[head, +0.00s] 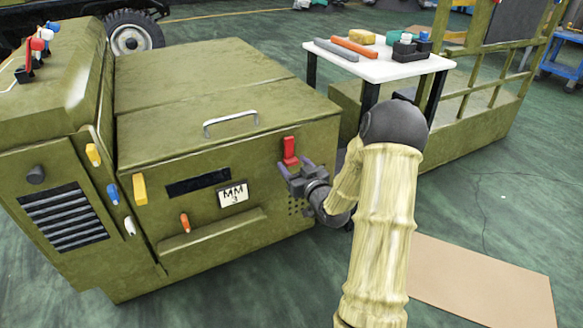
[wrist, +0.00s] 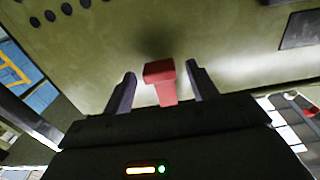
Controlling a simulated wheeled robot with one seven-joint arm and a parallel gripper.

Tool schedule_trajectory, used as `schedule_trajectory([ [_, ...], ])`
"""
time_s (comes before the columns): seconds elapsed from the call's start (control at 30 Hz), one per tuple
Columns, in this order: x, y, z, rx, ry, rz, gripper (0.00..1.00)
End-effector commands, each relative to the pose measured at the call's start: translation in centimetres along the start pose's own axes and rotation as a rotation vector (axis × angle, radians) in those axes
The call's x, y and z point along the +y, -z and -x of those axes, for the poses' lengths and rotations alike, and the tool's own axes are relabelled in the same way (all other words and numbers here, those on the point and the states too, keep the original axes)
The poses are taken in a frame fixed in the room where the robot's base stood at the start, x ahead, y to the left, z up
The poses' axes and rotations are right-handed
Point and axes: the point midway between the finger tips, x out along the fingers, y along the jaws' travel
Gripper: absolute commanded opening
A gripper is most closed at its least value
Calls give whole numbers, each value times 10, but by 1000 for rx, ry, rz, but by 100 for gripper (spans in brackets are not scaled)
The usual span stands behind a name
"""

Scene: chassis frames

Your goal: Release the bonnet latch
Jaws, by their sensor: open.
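The olive green bonnet (head: 180,90) has a pale bar handle (head: 231,122) on its top and looks closed. A red latch lever (head: 290,151) is on the front face near the right corner. My gripper (head: 291,180) is at that corner, just below the red lever in the head view. In the wrist view the red lever (wrist: 160,80) stands between the two open fingers of my gripper (wrist: 162,88), with a gap on each side. I cannot tell how deep it sits between them.
Yellow (head: 139,189) and orange (head: 185,222) levers and a number plate (head: 233,195) are on the same front. A white table (head: 380,65) with tools stands behind my arm. A brown board (head: 480,280) lies on the floor at the right.

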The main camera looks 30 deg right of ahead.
Motion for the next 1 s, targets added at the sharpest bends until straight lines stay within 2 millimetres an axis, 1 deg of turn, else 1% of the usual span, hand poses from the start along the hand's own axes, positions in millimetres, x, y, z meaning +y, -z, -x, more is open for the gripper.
schedule_trajectory([
  [0.03, 0, -3, -7, 1, 0, 2, 58],
  [0.1, 0, -2, -14, 1, 0, 2, 58],
  [0.2, 0, 0, -20, 1, 0, 1, 58],
  [0.47, 0, 0, -20, 0, 0, 0, 58],
  [0.57, 0, 0, -20, 0, 0, 0, 40],
  [0.7, 0, 0, -20, 0, 0, 0, 13],
  [0.77, 0, 0, -20, -1, 0, 0, 1],
  [0.8, 0, 0, -20, -1, 0, 0, 0],
  [1.0, 2, 1, -19, -6, -3, 0, 0],
])
